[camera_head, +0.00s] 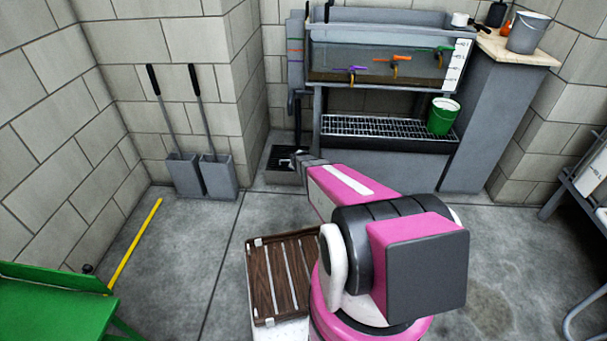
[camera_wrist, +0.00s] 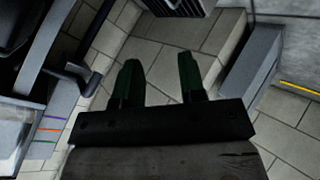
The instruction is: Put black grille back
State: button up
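A dark barred grille (camera_head: 390,127) lies flat across the trough below the water tank in the head view. In the wrist view, a dark slatted piece (camera_wrist: 185,5) shows at the top edge, cut off; I cannot tell whether it is a grille. My gripper (camera_wrist: 160,72) is open there, its two dark green fingers apart with only pale blocks and seams visible between them. In the head view my arm reaches toward the low box (camera_head: 283,177) on the floor left of the tank stand. The gripper's fingers are not clear in that view.
A green bucket (camera_head: 442,116) stands at the right end of the grille. Two long-handled dustpans (camera_head: 218,176) lean at the wall. A brown slatted tray (camera_head: 261,285) is beside my arm. A yellow bar (camera_head: 136,245) and green bench (camera_head: 45,305) are at left.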

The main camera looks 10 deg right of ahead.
jog(key=s+a+r+m+g, duration=0.1)
jog(key=s+r+m+g, duration=0.2)
jog(key=s+r, duration=0.4)
jog(key=s+a+r+m+g, duration=0.1)
jog(key=s+r+m+g, duration=0.2)
jog(key=s+r, duration=0.4)
jog(key=s+a+r+m+g, duration=0.2)
jog(key=s+r, duration=0.4)
jog(key=s, duration=1.1)
jog(key=shift+s+r+m+g+y, duration=0.3)
jog(key=shift+s+r+m+g, duration=0.1)
jog(key=shift+m+g, duration=0.5)
